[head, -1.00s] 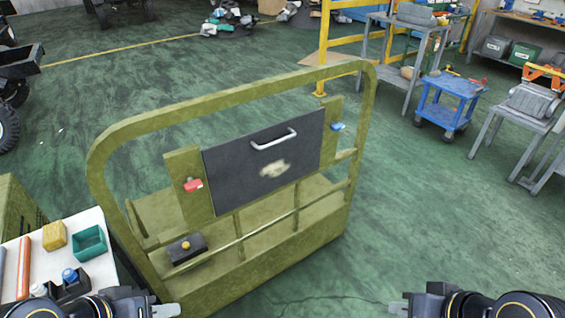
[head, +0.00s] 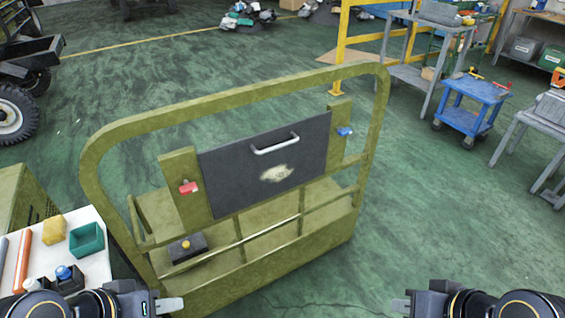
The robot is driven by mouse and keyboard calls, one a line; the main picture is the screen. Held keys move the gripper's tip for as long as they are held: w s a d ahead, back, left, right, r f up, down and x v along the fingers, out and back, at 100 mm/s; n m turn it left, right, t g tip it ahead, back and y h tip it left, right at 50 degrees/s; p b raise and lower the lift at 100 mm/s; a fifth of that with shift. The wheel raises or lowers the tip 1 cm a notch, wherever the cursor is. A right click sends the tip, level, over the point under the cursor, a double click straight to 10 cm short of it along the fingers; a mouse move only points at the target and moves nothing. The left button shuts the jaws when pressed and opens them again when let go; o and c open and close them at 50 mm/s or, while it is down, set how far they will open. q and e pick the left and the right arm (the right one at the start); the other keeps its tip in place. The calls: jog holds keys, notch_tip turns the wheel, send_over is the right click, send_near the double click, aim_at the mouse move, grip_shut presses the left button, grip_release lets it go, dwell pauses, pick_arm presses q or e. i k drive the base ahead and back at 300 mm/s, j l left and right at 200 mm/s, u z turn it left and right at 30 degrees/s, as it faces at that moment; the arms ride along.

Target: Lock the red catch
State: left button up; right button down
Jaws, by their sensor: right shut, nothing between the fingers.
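The red catch (head: 188,188) sits on an olive upright plate at the left side of a dark panel (head: 265,165) in the olive frame (head: 232,108). A blue catch (head: 345,132) sits on the plate at the panel's right side. The red catch's exact position is too small to tell. My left gripper (head: 172,304) is at the bottom edge, below the red catch and apart from the frame. Its finger opening does not show clearly. My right gripper (head: 400,306) is at the bottom edge, right of the frame, shut and empty.
A white table (head: 92,262) at the lower left holds a teal bin (head: 87,240), a yellow block (head: 54,230) and bottles. A black box with a yellow button (head: 187,248) is low in the frame. A blue cart (head: 471,104) stands at the right.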

aim_at(187, 188)
jog(key=j+u, duration=0.3)
jog(key=u, duration=0.15)
jog(key=j+u, duration=0.35)
jog(key=u, duration=0.15)
jog(key=i+l, duration=0.05)
